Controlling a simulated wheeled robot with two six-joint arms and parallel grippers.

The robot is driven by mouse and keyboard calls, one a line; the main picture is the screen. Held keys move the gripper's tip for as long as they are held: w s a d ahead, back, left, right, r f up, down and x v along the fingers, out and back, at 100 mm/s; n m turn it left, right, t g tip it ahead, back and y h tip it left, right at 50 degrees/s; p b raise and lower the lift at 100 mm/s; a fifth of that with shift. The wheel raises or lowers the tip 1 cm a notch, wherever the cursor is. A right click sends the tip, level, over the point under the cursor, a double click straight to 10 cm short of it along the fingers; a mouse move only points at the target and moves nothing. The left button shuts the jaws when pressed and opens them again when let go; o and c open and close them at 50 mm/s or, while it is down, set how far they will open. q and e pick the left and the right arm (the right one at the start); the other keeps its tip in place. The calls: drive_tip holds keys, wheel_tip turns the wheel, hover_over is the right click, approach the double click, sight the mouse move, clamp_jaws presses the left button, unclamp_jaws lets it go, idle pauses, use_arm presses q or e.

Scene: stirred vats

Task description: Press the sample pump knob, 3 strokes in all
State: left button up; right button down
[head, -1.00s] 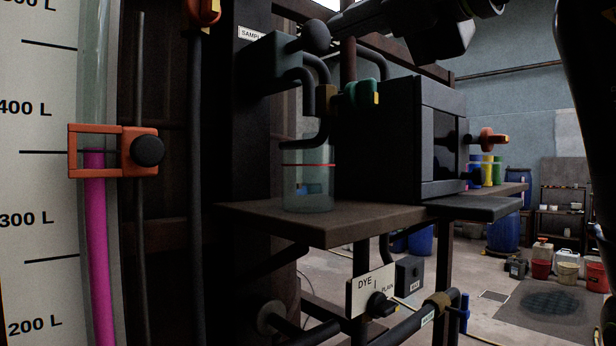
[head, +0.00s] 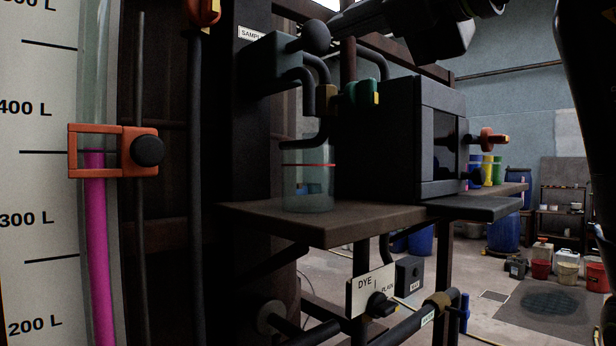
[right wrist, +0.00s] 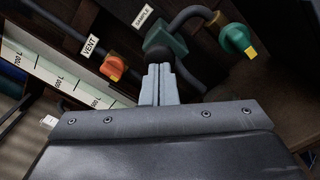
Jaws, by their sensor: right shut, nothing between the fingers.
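The sample pump (head: 270,65) is a dark grey-green box on a post at the upper middle of the head view, with a round dark knob (head: 315,38) on its front. My right gripper (head: 338,24) comes in from the upper right, shut and empty, its tips at the knob. In the right wrist view its pale fingers (right wrist: 160,72) are together, in front of the dark knob (right wrist: 158,53). I cannot tell whether they touch it. A glass jar (head: 307,195) with a red line stands under the pump's spout; its fill level is unclear. My left gripper is not in view.
A brown shelf (head: 330,222) carries the jar and a dark box (head: 378,140). A green valve handle (head: 362,93) is close below my right gripper. A level gauge with a magenta column (head: 97,240) and orange clamp (head: 120,151) stands at the left.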

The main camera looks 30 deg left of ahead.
sight(322, 35)
drive_tip(key=shift+a, duration=0.15)
drive_tip(key=shift+p+x, duration=0.5)
drive_tip(key=shift+x, duration=1.35)
drive_tip(key=shift+b+v, duration=0.65)
drive_tip(key=shift+v, duration=0.15)
drive_tip(key=shift+s+d+f+b, duration=0.1)
drive_tip(key=shift+s+d+b, duration=0.05)
drive_tip(key=shift+d+b, duration=0.4)
drive_tip(key=shift+s+d, duration=0.1)
drive_tip(key=shift+d, duration=0.25)
drive_tip(key=shift+a, duration=0.2)
